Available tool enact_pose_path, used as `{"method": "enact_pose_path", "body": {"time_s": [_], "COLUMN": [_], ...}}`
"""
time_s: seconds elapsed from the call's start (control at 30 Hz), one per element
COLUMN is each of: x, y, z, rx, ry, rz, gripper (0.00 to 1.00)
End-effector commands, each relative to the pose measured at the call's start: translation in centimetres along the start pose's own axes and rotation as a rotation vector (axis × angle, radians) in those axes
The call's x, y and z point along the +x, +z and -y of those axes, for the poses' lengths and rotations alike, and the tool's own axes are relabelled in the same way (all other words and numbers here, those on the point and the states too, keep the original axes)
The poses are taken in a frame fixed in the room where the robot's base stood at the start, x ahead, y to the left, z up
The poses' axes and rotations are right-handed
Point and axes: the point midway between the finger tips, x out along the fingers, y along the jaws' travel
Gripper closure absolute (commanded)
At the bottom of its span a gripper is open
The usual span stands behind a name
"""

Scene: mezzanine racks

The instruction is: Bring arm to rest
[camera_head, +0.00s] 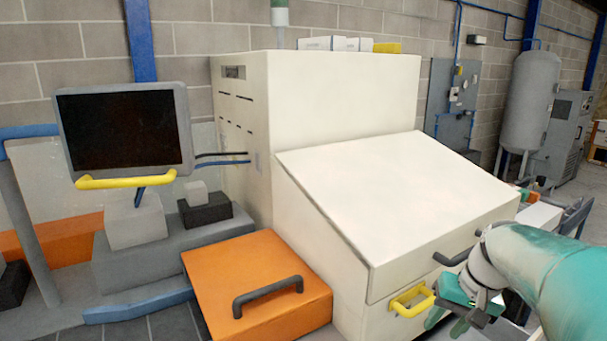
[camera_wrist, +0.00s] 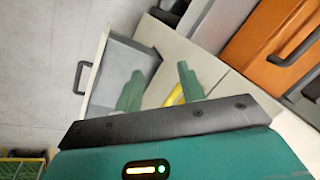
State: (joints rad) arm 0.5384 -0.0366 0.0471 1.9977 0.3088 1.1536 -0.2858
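My green arm enters the head view from the right edge, in front of the white machine's lower right corner. My gripper (camera_head: 452,318) is low there, just right of a yellow handle (camera_head: 410,302). In the wrist view, my gripper's two green fingers (camera_wrist: 159,88) stand apart with no object held between them. A yellow handle (camera_wrist: 173,97) shows behind and close to the right finger; I cannot tell whether they touch.
The white machine (camera_head: 400,190) has a sloped cover with a dark handle (camera_head: 455,257). An orange box (camera_head: 225,275) stands left of it, near a monitor (camera_head: 120,130). The wrist view shows what looks like a pulled-out grey drawer (camera_wrist: 124,68). A grey tank (camera_head: 530,100) stands back right.

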Motion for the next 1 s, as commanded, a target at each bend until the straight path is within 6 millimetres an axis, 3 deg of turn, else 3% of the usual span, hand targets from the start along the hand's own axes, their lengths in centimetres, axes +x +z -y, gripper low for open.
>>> {"method": "enact_pose_path", "body": {"time_s": [0.1, 0.3, 0.6, 0.77, 1.0], "x": [-0.9, -1.6, -1.4, -1.1, -1.1], "y": [3.1, 8.4, 15.4, 16.8, 16.9], "z": [3.5, 7.3, 10.0, 10.3, 10.3], "rx": [-0.075, -0.189, -0.344, -0.378, -0.379], "ry": [0.058, 0.129, 0.166, 0.166, 0.166], "rz": [-0.049, -0.146, -0.309, -0.350, -0.353], "gripper": [0.61, 0.61, 0.61, 0.61, 0.61]}}
